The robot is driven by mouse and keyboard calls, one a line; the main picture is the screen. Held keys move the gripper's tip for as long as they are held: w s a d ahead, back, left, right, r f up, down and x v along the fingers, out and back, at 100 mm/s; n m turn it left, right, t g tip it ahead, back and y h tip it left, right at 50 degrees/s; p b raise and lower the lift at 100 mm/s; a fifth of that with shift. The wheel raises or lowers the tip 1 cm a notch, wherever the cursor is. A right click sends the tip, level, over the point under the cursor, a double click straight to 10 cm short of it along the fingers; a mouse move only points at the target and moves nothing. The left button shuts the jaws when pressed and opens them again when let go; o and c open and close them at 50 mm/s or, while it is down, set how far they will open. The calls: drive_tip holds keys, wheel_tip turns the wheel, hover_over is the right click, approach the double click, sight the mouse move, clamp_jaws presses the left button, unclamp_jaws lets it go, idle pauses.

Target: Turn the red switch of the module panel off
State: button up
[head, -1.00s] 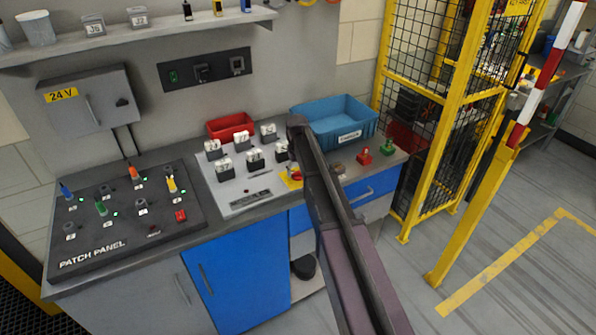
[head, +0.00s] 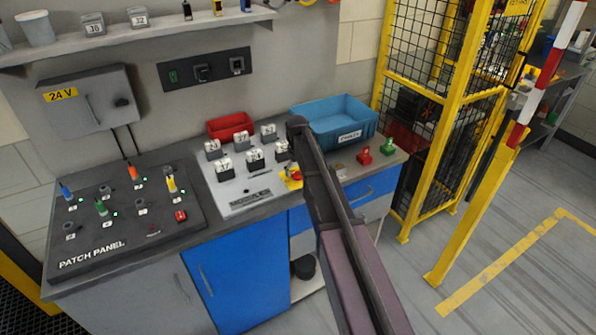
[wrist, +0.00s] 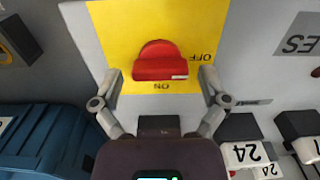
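The red switch (wrist: 160,62) sits on a yellow plate (wrist: 115,30) with an OFF label at its right and an ON label below it in the wrist view. A small pale mark shows on the handle's lower right edge. I cannot tell which label the handle is set to. My gripper (wrist: 160,80) is open, one finger at each side of the handle, with a visible gap on both sides. In the head view the module panel (head: 240,207) lies on the bench, and the yellow plate shows at its right, partly behind my arm. The gripper is mostly hidden there.
Several numbered modules (head: 254,157) stand on the panel close to the switch. A blue bin (head: 335,122) and a red bin (head: 230,124) stand behind. The patch panel (head: 110,215) is at the left. Red (head: 364,156) and green (head: 387,146) pieces lie at the right.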

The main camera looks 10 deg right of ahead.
drive_tip(key=shift+m, duration=0.3)
idle(0.4)
drive_tip(key=shift+m, duration=2)
drive_tip(key=m, duration=0.8)
drive_tip(key=shift+m, duration=0.3)
drive_tip(key=m, duration=0.5)
wheel_tip(320, 180, up, 14)
drive_tip(key=p, duration=1.4)
drive_tip(key=s+f+n+b, duration=0.4)
drive_tip(key=s+f+b, duration=0.1)
drive_tip(key=s, duration=0.5)
drive_tip(key=s+f+n+b, duration=0.5)
drive_tip(key=s, duration=0.5)
drive_tip(key=s+f+n+b, duration=0.5)
drive_tip(key=s, duration=0.5)
drive_tip(key=shift+s+d+f+b, duration=0.2)
drive_tip(key=shift+f+b, duration=0.2)
